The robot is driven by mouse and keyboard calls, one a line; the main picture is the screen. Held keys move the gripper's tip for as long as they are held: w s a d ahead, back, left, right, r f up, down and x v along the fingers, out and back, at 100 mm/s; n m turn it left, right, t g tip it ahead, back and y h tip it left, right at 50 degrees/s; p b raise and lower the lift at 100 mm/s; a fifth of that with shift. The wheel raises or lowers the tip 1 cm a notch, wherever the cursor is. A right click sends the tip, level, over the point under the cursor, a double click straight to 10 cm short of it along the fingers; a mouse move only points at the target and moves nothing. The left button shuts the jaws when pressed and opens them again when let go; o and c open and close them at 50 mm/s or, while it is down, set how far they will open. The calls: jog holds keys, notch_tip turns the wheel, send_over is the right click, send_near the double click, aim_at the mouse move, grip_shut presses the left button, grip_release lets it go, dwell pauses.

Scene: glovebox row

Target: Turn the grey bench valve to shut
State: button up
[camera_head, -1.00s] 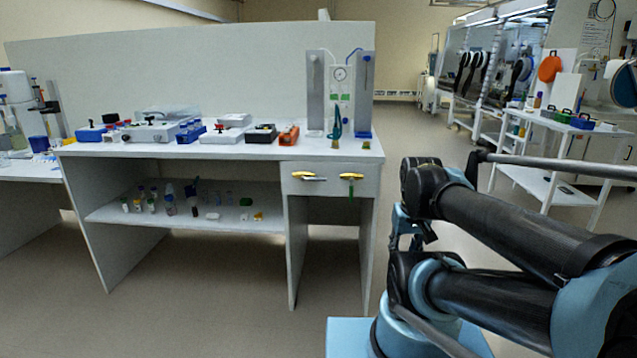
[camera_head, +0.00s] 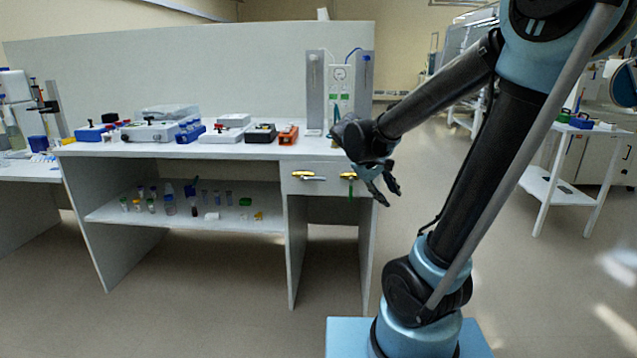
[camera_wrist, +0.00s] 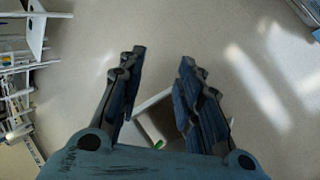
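The grey bench valve (camera_head: 303,177) sits on the front panel of the bench, left of a second valve with a green handle (camera_head: 351,183). It has a yellow brass body, and its grey lever lies about level, pointing right. My gripper (camera_head: 388,197) is open and empty. In the picture it is to the right of both valves, fingers pointing down and right, apart from the bench. The wrist view shows the fingers (camera_wrist: 162,60) spread over the floor, with a pale bench part and a green spot (camera_wrist: 158,144) behind them; the grey valve cannot be made out there.
The white bench (camera_head: 240,150) carries several boxes and devices, with a gauge panel (camera_head: 340,90) at the right end. Its lower shelf (camera_head: 110,213) holds small bottles. A white trolley (camera_head: 548,185) stands right. The floor before the bench is clear.

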jog(key=w+a+r+n+t+h, duration=0.1)
jog(key=w+a+n+t+h, duration=0.1)
jog(key=w+a, duration=0.5)
jog(key=n+t+h, duration=0.2)
jog(key=t+h, duration=0.2)
jog(key=t, duration=0.2)
send_near(318, 179)
jog(key=x, duration=1)
jog(key=shift+w+f, duration=0.2)
jog(key=shift+w, duration=0.15)
jog(key=shift+c, duration=0.2)
grip_shut()
